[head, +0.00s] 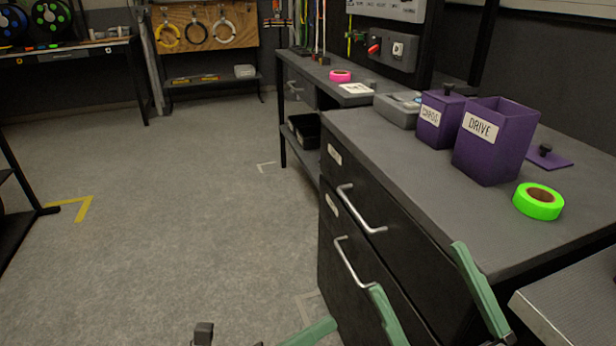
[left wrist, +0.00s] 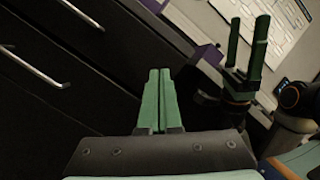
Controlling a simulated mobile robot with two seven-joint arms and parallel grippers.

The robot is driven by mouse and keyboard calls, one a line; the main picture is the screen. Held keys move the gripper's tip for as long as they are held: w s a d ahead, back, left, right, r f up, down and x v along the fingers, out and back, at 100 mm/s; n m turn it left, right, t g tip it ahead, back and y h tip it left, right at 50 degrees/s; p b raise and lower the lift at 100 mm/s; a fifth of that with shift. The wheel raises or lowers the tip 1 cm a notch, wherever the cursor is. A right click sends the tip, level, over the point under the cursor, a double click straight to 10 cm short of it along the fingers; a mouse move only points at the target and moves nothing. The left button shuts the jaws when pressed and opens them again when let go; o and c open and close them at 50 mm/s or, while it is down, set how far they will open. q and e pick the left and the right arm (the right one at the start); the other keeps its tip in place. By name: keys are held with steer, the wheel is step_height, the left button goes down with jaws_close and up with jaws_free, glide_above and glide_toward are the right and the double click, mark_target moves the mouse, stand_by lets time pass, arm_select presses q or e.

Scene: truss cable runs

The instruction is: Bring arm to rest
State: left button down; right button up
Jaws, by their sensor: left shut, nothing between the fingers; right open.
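My left gripper (head: 328,323) shows at the bottom edge of the head view, in front of the dark drawer cabinet (head: 340,290). In the left wrist view, its green fingers (left wrist: 159,72) are shut together with nothing between them. My right gripper (head: 418,268) is open and empty, its two green fingers spread apart in front of the cabinet's right part. It also shows in the left wrist view (left wrist: 248,30), to the right of my left gripper. Most of both arms is out of the head view.
The cabinet top holds a purple bin labelled DRIVE (head: 491,150), a smaller purple bin (head: 435,132), a green tape roll (head: 538,201) and a purple lid (head: 550,159). Drawer handles (head: 360,210) stick out from the cabinet front.

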arm_select(q)
steer(key=s+a+r+n+t+y, duration=0.25)
steer(key=a+r+n+t, duration=0.45)
steer(key=n, duration=0.7)
steer(key=s+a+r+n+t+y, duration=0.25)
steer(key=a+r+n+t, duration=0.3)
steer(key=r+n, duration=0.55)
steer(key=w+a+f+n+g+y+p, duration=0.1)
steer(key=w+a+f+n+y+p, duration=0.1)
steer(key=w+n+y+p, duration=0.55)
arm_select(e)
steer(key=w+d+f+m+g+h+p, duration=0.2)
steer(key=w+m+g+h+p, duration=0.1)
steer(key=w+m+h+p, duration=0.4)
steer(key=s+d+f+m+g+h+p, duration=0.3)
steer(key=s+f+g+h+p, duration=0.3)
steer(key=p, duration=1.5)
steer(key=s+f+g, duration=0.3)
steer(key=shift+s+f+g, duration=0.25)
steer(key=shift+g, duration=0.05)
arm_select(q)
steer(key=s+a+f+n+g+y, duration=0.3)
steer(key=s+f+n+g+y, duration=0.2)
steer(key=s+f+g, duration=0.5)
steer(key=shift+s+a+f+n+g, duration=0.3)
steer(key=shift+a+f+n+g, duration=0.05)
steer(key=shift+f+g, duration=0.45)
arm_select(e)
steer(key=shift+c, duration=0.3)
